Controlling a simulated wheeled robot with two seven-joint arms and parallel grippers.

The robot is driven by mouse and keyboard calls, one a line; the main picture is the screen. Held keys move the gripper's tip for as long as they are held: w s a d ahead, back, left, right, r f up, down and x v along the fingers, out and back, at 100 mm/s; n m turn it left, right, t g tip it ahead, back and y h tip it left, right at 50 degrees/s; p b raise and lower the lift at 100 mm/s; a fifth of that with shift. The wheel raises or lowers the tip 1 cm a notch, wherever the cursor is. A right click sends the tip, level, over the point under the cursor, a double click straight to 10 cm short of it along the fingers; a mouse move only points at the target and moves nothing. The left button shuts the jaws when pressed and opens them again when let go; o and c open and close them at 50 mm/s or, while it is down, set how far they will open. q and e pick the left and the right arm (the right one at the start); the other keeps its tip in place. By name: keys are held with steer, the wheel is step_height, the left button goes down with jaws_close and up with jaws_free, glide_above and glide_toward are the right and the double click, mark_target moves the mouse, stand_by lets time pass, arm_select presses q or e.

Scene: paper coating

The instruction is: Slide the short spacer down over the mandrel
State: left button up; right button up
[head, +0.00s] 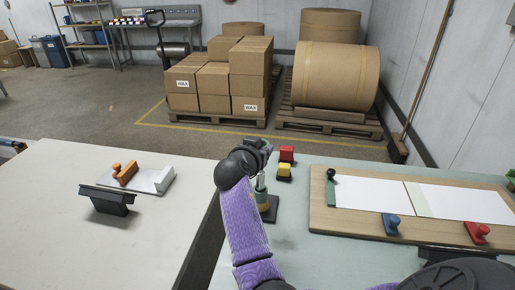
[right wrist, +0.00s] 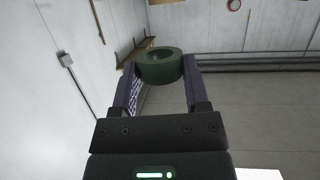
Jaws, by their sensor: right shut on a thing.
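The short spacer (right wrist: 160,68) is a dark green ring with a central hole, held between the two fingers of my right gripper (right wrist: 160,72) in the right wrist view. In the head view my right gripper (head: 258,147) is above the bench, at the upper end of the mandrel (head: 261,184). The mandrel stands upright on a dark base (head: 270,212), with an orange band low on it. My arm partly hides the mandrel and base. I cannot tell whether the spacer touches the mandrel. My left gripper is not in view.
Red (head: 287,153) and yellow (head: 284,171) blocks stand just behind the mandrel. A wooden board (head: 319,215) with white sheets and blue (head: 391,224) and red (head: 478,232) handled tools lies right. An orange-handled tool (head: 126,174) and black stand (head: 108,200) occupy the left table.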

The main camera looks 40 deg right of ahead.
mark_target(259, 177)
step_height(259, 177, down, 5)
steer(key=b, duration=0.4)
steer(key=shift+f, duration=0.15)
steer(key=shift+f+b, duration=0.25)
steer(key=shift+b, duration=0.05)
steer(key=shift+r, duration=0.1)
stand_by(0.8)
steer(key=shift+f+b, duration=1.8)
steer(key=shift+f, duration=0.35)
steer(key=o, duration=1.3)
steer(key=shift+r, duration=0.1)
steer(key=shift+o, duration=0.2)
